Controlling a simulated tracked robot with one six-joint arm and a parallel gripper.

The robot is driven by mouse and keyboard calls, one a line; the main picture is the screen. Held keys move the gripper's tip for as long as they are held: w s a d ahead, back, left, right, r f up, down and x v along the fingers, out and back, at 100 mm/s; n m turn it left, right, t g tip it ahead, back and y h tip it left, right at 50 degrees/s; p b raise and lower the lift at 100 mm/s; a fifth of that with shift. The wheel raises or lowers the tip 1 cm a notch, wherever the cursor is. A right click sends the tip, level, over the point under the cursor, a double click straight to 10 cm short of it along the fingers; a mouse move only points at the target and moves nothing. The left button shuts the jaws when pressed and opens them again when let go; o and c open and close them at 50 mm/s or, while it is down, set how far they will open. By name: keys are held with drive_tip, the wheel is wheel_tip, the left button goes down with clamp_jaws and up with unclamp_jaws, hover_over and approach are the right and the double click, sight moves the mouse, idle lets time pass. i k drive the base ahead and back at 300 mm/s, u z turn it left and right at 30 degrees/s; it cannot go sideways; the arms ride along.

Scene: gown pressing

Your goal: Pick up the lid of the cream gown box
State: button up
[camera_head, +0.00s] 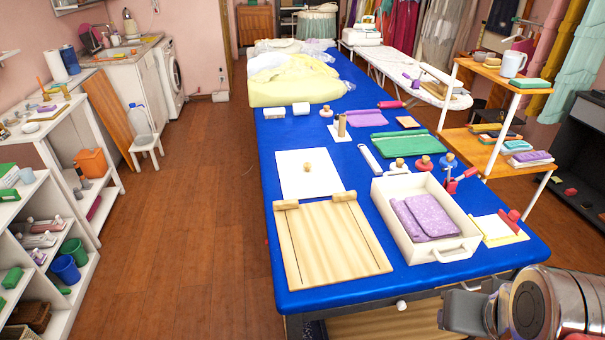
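A flat cream-white lid (296,185) with a round wooden knob (308,167) lies on the blue table (262,140), behind a pale wooden board (335,245). The open cream box (448,249) stands to the right of the board, with folded purple cloth (425,215) inside and a handle on its front wall. My gripper (462,312) is at the bottom right, in front of the table's near edge, well apart from the lid. It holds nothing that I can see; its fingers are partly cut off or overlapped, so its opening is unclear.
Right of the lid stand a white roller (370,158), several knobbed stamps (424,163) and a green cloth (407,145). A small wooden stand (340,127) is behind it. A yellow pad with a red tool (500,229) lies at the right. Bare blue table borders the lid's left.

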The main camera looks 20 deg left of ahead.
sight(310, 173)
drive_tip(key=u, duration=2.45)
drive_tip(key=i, duration=2.9)
